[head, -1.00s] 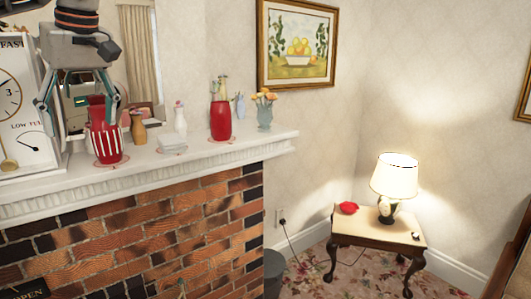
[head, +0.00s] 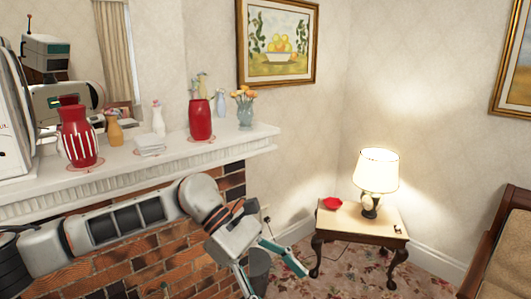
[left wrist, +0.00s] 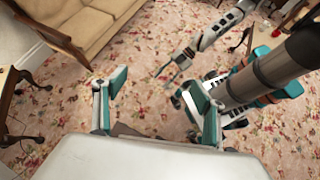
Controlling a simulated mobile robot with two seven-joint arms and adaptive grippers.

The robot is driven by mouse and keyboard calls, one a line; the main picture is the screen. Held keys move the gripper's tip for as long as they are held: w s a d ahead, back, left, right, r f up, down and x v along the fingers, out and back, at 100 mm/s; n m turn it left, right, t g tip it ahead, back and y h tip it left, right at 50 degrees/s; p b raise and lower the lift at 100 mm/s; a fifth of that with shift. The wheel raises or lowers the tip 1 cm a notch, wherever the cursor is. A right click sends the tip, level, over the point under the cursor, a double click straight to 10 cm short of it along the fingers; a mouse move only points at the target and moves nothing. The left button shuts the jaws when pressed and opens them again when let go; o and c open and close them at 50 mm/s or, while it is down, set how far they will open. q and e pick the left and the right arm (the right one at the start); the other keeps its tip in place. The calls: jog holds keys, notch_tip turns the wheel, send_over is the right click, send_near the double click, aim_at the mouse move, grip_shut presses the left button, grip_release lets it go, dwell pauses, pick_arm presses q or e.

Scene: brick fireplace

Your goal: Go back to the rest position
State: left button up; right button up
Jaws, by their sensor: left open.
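My left arm reaches in from the left in the head view, in front of the brick fireplace. My left gripper (head: 282,284) is open and empty, pointing down to the right below the mantel. The red vase with white stripes (head: 80,140) stands upright on the mantel (head: 205,150), apart from my gripper.
A side table (head: 355,222) holds a lit lamp (head: 378,170) and a red object (head: 332,203). A dark bin (head: 260,265) stands behind my left gripper. Several other vases line the mantel. A sofa (left wrist: 85,25) stands across the patterned carpet.

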pick_arm(q)
jog(key=s+d+r+n+t+h, duration=0.2)
jog(key=d+r+n+t+h, duration=0.15)
jog(key=d+n+h, duration=0.7)
jog(key=w+a+f+n+t+h, duration=0.1)
jog(key=w+a+n+t, duration=0.3)
jog(key=n, duration=0.4)
jog(key=w+a+f+n+t, duration=0.1)
jog(key=a+f+n+t, duration=0.15)
jog(key=n+t, duration=0.45)
jog(key=w+a+f+n+t+y, duration=0.1)
jog(key=a+f+n+t+y, duration=0.2)
jog(key=a+f+n+y, duration=0.5)
jog(key=w+a+f+n+t+y, duration=0.1)
jog(key=a+f+n+t+y, duration=0.3)
jog(key=a+f+n, duration=0.55)
jog(key=s+a+f+n+g+y, duration=0.3)
jog(key=s+a+f+n, duration=0.3)
jog(key=s+f, duration=0.3)
jog(key=s+a+f+n+g+y, duration=0.3)
jog(key=s+a+f+n, duration=0.3)
jog(key=s+f, duration=0.3)
notch_tip(320, 180, down, 4)
jog(key=shift+a+f+n+y, duration=0.2)
jog(key=shift+n+y, duration=0.25)
jog(key=shift+n, duration=0.45)
jog(key=shift+r, duration=0.1)
